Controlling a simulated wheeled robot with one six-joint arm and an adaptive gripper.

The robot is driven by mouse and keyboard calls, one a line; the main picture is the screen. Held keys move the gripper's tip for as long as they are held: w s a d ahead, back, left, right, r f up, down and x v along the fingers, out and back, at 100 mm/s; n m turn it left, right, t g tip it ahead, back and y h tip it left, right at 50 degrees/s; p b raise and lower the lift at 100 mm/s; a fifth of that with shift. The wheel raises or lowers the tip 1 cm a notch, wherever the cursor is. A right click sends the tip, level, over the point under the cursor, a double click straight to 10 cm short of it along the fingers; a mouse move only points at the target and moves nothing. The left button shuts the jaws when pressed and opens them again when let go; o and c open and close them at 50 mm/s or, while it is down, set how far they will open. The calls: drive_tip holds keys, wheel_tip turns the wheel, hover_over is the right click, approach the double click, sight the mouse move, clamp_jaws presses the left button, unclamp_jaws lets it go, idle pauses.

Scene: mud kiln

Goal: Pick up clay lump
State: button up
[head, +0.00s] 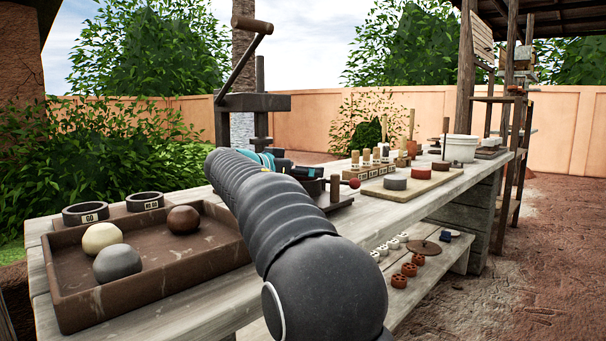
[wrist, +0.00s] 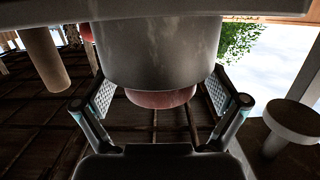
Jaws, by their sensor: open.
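Three round lumps lie in a brown tray (head: 150,310) at the left of the head view: a cream lump (head: 101,238), a grey lump (head: 117,263) and a reddish-brown lump (head: 183,219). My arm passes to the right of the tray, and my gripper is largely hidden behind it in the head view. In the wrist view my gripper (wrist: 160,95) is open, with a finger on each side. A wide grey cylinder (wrist: 158,55) and a reddish rounded piece (wrist: 148,98) show between the fingers. I cannot tell whether the fingers touch either, or whether the reddish piece is clay.
A dark press with a crank (head: 253,100) stands behind my arm. Two dark rings (head: 85,213) sit behind the tray. A board with discs (head: 410,187) and a white pot (head: 461,148) stand farther right. Small pieces lie on the lower shelf (head: 440,258).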

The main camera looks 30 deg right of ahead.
drive_tip(key=c, duration=1.6)
